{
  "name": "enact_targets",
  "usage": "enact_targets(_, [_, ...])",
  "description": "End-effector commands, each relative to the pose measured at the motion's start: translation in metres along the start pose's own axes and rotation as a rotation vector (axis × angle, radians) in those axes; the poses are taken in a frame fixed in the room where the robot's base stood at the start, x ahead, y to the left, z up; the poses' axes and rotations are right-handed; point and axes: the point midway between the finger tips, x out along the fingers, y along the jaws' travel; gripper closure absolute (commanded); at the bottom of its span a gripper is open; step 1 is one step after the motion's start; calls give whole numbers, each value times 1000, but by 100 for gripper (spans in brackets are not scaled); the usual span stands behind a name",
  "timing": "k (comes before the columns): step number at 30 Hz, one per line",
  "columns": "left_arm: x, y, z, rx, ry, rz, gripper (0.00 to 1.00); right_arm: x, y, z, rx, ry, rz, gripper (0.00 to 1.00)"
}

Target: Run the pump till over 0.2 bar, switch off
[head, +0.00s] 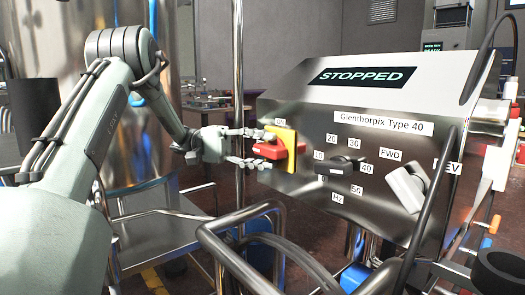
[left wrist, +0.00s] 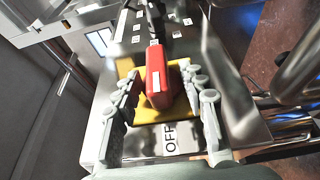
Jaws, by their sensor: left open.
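The pump's control box (head: 300,115) is a slanted steel housing whose display (head: 368,76) reads STOPPED. A red switch handle on a yellow plate (head: 291,139) sits at the box's left side. My left gripper (head: 262,148) is open, with its fingers on either side of the red handle (left wrist: 158,78). In the left wrist view an OFF label (left wrist: 170,135) lies beside the yellow plate. A black knob (head: 343,166) stands among Hz numbers, and a grey lever (head: 406,188) stands between FWD and REV. I see no pressure reading. My right gripper is not in view.
A vertical steel pole (head: 238,60) stands behind my left wrist. A metal cart (head: 165,235) is at lower left. A small distant screen (head: 432,47) shows at upper right.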

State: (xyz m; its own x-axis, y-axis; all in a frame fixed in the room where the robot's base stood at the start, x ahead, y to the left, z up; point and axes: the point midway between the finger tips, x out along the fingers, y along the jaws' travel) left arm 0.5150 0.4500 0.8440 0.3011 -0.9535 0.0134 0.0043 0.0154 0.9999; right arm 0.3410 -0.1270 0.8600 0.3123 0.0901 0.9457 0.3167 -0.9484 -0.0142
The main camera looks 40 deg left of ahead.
Motion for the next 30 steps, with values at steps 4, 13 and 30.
enact_targets(4, [0, 6, 0, 4, 0, 0, 59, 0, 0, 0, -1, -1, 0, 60])
enact_targets(13, [1, 62, 0, 16, -1, 6, 50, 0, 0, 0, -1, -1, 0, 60])
enact_targets(30, [4, 107, 2, 7, -10, 8, 23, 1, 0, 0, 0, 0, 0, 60])
